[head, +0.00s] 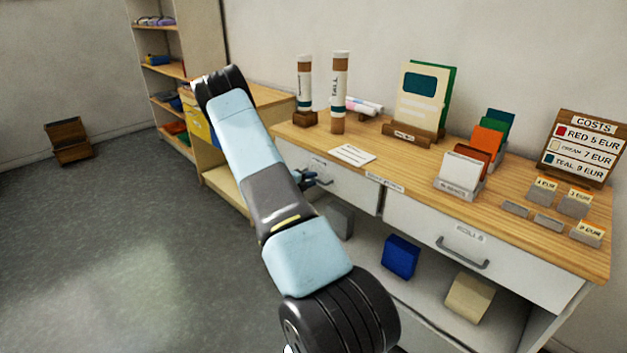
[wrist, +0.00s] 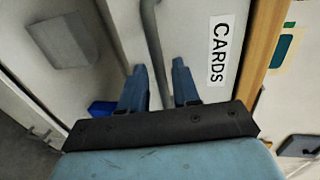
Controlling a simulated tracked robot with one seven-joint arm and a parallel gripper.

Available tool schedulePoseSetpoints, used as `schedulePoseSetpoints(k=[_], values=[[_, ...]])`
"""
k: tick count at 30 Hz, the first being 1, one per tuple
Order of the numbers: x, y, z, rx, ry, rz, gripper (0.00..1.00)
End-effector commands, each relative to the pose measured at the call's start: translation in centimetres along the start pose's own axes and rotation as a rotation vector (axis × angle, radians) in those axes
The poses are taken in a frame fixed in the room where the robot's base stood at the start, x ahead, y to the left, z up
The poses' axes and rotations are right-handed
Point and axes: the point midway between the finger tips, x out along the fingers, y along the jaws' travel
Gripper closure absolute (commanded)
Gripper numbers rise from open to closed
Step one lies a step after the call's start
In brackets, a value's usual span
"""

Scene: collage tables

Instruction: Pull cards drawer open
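The cards drawer (head: 350,190) is the left white drawer front under the wooden tabletop; its "CARDS" label (wrist: 219,50) is readable in the wrist view. Its grey bar handle (wrist: 151,38) runs between the two blue fingers of my gripper (wrist: 158,68). The fingers stand apart, one on each side of the bar, with visible gaps. In the head view my gripper (head: 310,179) is small, at the drawer's handle, and partly hidden by my arm. The drawer looks shut or nearly so.
A second drawer labelled "ROLLS" (head: 440,240) is to the right. The tabletop (head: 400,165) carries tubes, card holders and a costs sign (head: 580,148). A blue box (head: 400,257) and a cream box (head: 469,297) sit on the shelf below.

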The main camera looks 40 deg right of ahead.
Motion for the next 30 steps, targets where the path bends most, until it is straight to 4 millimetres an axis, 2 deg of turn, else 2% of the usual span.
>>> schedulePoseSetpoints(k=[6,15,24,30], values=[[1.35,-0.03,0.00,0.000,0.000,0.000,0.69],[1.45,-0.01,-0.01,0.000,0.000,0.000,0.70],[1.44,0.03,-0.03,0.000,0.000,0.001,0.99],[1.42,0.08,-0.04,-0.001,0.000,0.002,1.00]])
